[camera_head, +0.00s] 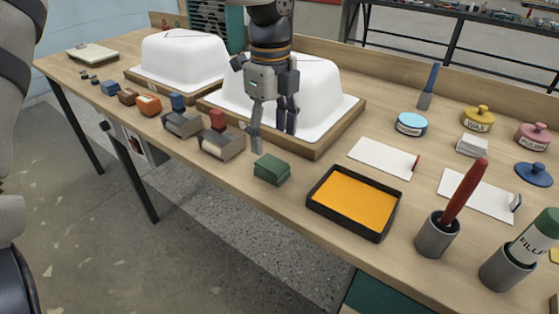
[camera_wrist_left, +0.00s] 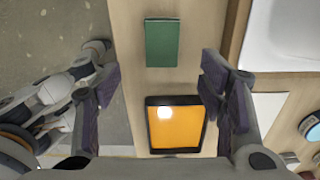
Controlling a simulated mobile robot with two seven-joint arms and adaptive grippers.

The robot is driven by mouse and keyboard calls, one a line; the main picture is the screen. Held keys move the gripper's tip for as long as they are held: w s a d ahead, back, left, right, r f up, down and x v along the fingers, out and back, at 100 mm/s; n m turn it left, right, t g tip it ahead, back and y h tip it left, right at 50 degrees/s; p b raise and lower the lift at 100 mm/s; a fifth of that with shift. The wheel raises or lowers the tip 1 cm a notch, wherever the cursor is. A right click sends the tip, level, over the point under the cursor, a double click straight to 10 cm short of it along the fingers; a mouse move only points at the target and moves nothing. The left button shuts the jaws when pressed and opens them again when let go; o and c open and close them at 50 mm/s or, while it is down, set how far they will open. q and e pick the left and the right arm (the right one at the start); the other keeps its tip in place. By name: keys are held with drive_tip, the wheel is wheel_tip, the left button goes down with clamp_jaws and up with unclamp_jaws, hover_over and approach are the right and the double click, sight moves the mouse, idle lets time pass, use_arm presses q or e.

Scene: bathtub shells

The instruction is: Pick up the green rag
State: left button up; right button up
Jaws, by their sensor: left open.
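The green rag (camera_head: 272,169) is a small folded dark green block lying on the wooden bench near its front edge. It also shows in the left wrist view (camera_wrist_left: 161,42), at the top middle. My left gripper (camera_head: 274,137) points down over the bench, just behind the rag in the head view. Its fingers are spread wide and empty, apart from the rag. In the left wrist view the open fingers (camera_wrist_left: 160,90) stand either side of the picture, with the rag beyond the gap between them. My right gripper is not in view.
A black tray with an orange pad (camera_head: 353,201) lies right of the rag. White tub shells (camera_head: 186,57) on wooden boards stand behind. Sanding blocks (camera_head: 221,143) sit to the left. Cups holding tools (camera_head: 437,237) stand at the right. The bench's front edge is close.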

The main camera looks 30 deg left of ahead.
sight(272, 163)
use_arm(q)
drive_tip(key=f, duration=0.8)
drive_tip(key=shift+w+a+f, duration=0.2)
drive_tip(key=shift+f, duration=0.2)
drive_tip(key=c, duration=1.2)
